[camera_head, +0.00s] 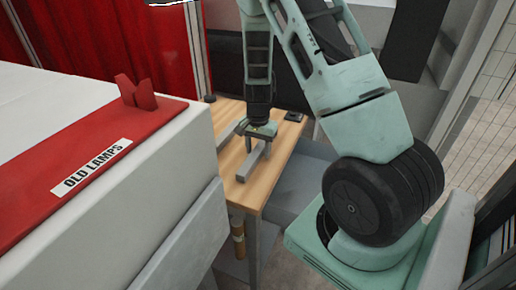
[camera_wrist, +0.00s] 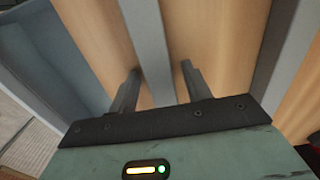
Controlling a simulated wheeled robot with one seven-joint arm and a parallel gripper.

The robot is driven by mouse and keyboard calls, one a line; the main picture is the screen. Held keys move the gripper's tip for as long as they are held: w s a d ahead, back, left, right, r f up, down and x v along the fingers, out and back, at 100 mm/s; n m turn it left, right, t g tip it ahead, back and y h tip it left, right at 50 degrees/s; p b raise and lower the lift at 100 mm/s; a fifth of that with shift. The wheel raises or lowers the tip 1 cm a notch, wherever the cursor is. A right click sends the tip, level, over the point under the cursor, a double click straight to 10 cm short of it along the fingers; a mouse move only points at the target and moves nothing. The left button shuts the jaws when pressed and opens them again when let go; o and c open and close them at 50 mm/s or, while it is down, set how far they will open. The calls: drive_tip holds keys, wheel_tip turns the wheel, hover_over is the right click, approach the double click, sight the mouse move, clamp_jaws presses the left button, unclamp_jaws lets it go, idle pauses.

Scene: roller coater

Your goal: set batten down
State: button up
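A grey batten (camera_head: 250,165) appears to lie on the wooden table, its near end close to the table's front edge. In the wrist view the batten (camera_wrist: 149,45) runs between the two fingers of my gripper (camera_wrist: 160,72). A strip of wood shows between the batten and the right finger. The left finger is close beside the batten; I cannot tell if it touches. My gripper (camera_head: 258,146) points down over the table, open and straddling the batten. The batten's far part is hidden behind my gripper in the head view.
A second grey bar (camera_head: 229,133) lies left of the batten; it also shows in the wrist view (camera_wrist: 281,50). The wooden table (camera_head: 284,136) is narrow. A white box with a red top (camera_head: 105,150) labelled OLD LAMPS stands close on the left. Small dark items (camera_head: 294,116) lie at the table's right back.

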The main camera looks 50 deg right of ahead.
sight(258, 149)
wheel_tip(258, 149, up, 12)
drive_tip(key=shift+r, duration=0.15)
idle(0.5)
idle(0.5)
